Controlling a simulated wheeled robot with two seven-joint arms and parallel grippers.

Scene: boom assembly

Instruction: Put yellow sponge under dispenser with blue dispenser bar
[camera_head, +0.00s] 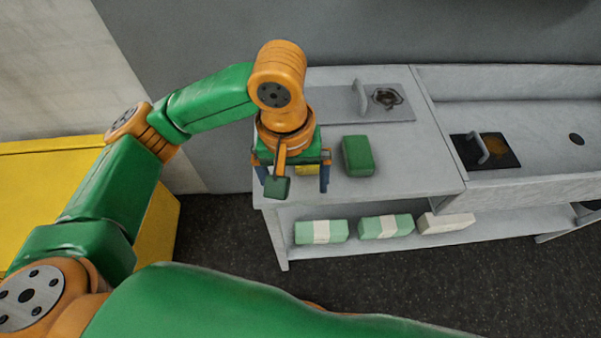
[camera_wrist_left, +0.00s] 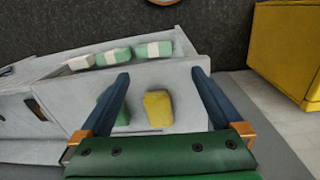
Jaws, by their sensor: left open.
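The yellow sponge (camera_head: 307,169) lies on the grey counter, mostly hidden by my left gripper in the head view. In the left wrist view the yellow sponge (camera_wrist_left: 158,108) shows whole, between the lines of the two fingers. My left gripper (camera_head: 293,180) is open and empty, pointing down above the sponge; its two blue fingers (camera_wrist_left: 161,76) are wide apart. A green sponge (camera_head: 358,155) lies to the right of it on the counter; one finger partly hides it in the wrist view. No dispenser with a blue bar shows. My right gripper is out of view.
A grey plate with a handle and dark stain (camera_head: 388,97) lies at the counter's back. A black plate (camera_head: 485,150) lies in the basin at right. Wrapped packs (camera_head: 386,226) sit on the lower shelf. A yellow cabinet (camera_head: 160,215) stands at left.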

